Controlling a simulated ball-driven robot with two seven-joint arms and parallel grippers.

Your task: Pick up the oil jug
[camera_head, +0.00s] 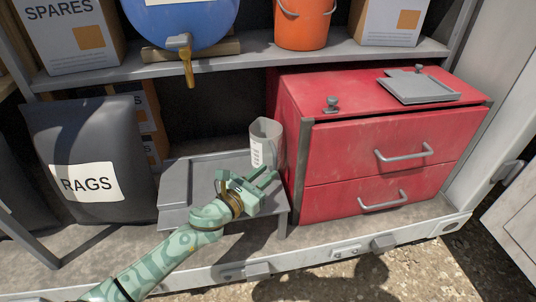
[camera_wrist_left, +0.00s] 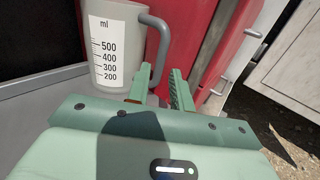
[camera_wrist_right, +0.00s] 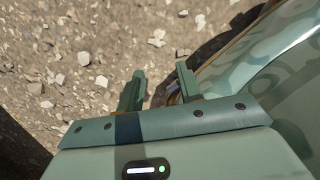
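The oil jug (camera_head: 266,145) is a grey measuring jug with a white scale label. It stands upright at the back right of a low grey stand (camera_head: 176,190). In the left wrist view the jug (camera_wrist_left: 112,50) is upper left, its grey handle (camera_wrist_left: 163,32) facing right. My left gripper (camera_head: 263,178) is just in front of the jug. In its wrist view the open fingers (camera_wrist_left: 159,78) point at the lower part of the handle; I cannot tell whether they touch it. My right gripper (camera_wrist_right: 160,78) is open and empty above gravelly ground.
A red drawer cabinet (camera_head: 375,150) stands close to the jug's right. A black RAGS bag (camera_head: 90,135) is left of the stand. A shelf (camera_head: 250,54) above holds a blue drum (camera_head: 180,18) with a tap (camera_head: 185,60) and an orange bucket (camera_head: 303,25).

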